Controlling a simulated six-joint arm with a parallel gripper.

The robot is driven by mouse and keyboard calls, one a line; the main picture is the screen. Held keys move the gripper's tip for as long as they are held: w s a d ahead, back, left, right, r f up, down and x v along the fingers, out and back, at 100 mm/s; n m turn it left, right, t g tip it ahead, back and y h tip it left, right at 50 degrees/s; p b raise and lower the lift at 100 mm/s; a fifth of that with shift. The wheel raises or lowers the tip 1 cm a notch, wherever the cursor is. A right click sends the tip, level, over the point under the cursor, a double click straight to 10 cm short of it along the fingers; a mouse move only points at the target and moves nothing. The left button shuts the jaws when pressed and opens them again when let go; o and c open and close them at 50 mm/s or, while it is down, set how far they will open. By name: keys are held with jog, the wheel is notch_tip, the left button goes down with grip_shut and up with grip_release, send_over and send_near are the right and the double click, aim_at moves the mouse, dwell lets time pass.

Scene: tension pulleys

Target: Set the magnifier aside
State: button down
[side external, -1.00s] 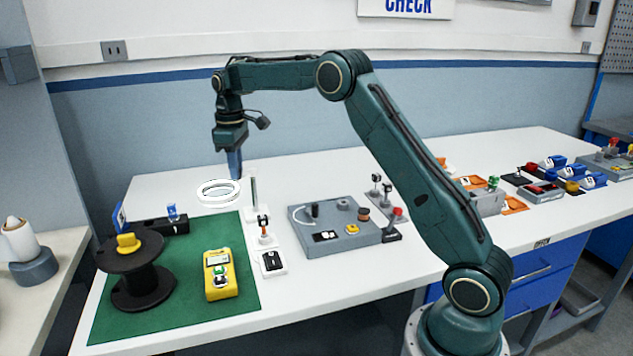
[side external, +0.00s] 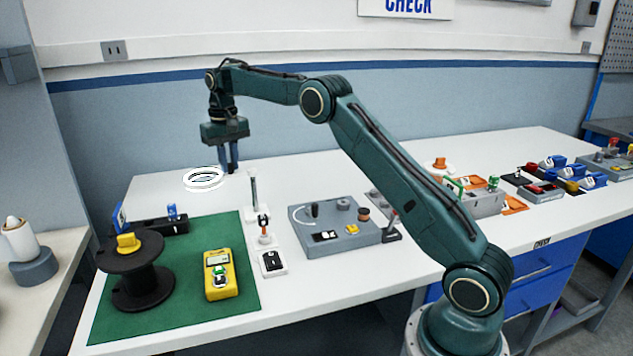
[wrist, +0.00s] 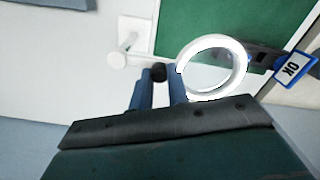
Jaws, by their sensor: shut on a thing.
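The magnifier (side external: 204,185) is a white ring with a clear lens. My gripper (side external: 229,168) is shut on it and holds it toward the back left of the white table, beyond the green mat. In the wrist view the magnifier's ring (wrist: 243,66) is to the right of my gripper's blue fingers (wrist: 160,80), with a dark round part between the fingertips. I cannot tell from these views whether the ring touches the table. A white stand with an upright post (side external: 254,195) is to the right of the gripper; it also shows in the wrist view (wrist: 130,40).
The green mat (side external: 185,318) carries a black spool (side external: 135,285), a yellow meter (side external: 219,278) and a black block with a blue OK sign (wrist: 291,66). A grey panel (side external: 335,240) lies right of the mat. The back left tabletop is clear.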

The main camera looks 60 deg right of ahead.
jog(key=shift+r, duration=0.15)
jog(key=c, duration=1.3)
grip_release()
jog(key=shift+c, duration=0.2)
jog(key=shift+r, duration=3.65)
